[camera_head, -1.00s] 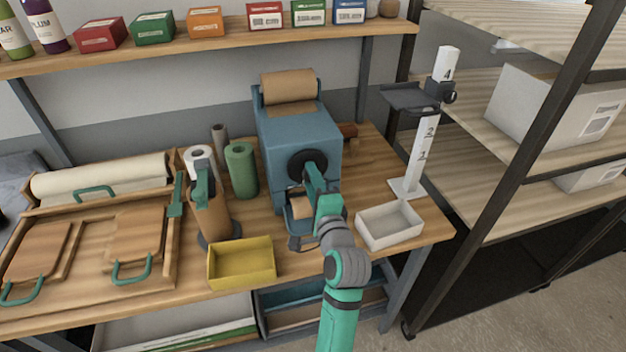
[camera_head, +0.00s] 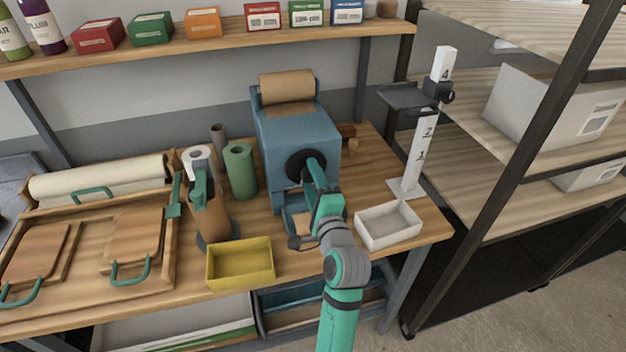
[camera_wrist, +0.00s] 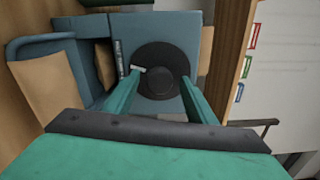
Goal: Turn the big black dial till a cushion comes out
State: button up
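The big black dial (camera_head: 304,166) is on the front of the blue machine (camera_head: 300,125). In the wrist view the dial (camera_wrist: 160,70) has a raised round hub and a small white mark at its left. My gripper (camera_wrist: 160,78) reaches to the dial, with its green fingers apart on either side of the hub. I cannot tell whether they clamp it. Brown paper (camera_wrist: 103,62) shows in the machine's outlet. A larger brown paper piece (camera_wrist: 50,85) lies at the blue tray below. I cannot tell whether the two pieces are joined. My arm partly hides the tray in the head view.
A yellow box (camera_head: 241,264) and a white box (camera_head: 388,226) stand near the bench's front edge, either side of my arm. A green roll (camera_head: 240,172) stands left of the machine. A white numbered post (camera_head: 427,140) stands to its right.

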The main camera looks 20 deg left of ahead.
jog(key=v, duration=1)
jog(key=shift+s+d, duration=0.2)
jog(key=shift+d, duration=0.1)
jog(key=shift+s, duration=0.1)
jog(key=shift+s+a, duration=0.1)
jog(key=s+d+f+n+h, duration=0.1)
jog(key=s+d+f+h, duration=0.1)
jog(key=s+d+f, duration=0.3)
jog(key=s+d+f+n+h, duration=0.1)
jog(key=s+d+f+h, duration=0.2)
jog(key=f, duration=0.5)
jog(key=s+d+f+n+h, duration=0.2)
jog(key=s+d+f, duration=0.1)
jog(key=s+f, duration=0.3)
jog(key=s+d+f+n+h, duration=0.1)
jog(key=s+n, duration=0.3)
jog(key=s, duration=0.7)
jog(key=s+d+f+n+h, duration=0.1)
jog(key=s+n, duration=0.4)
jog(key=s, duration=0.6)
jog(key=shift+d+h, duration=0.3)
jog(key=shift+h, duration=0.2)
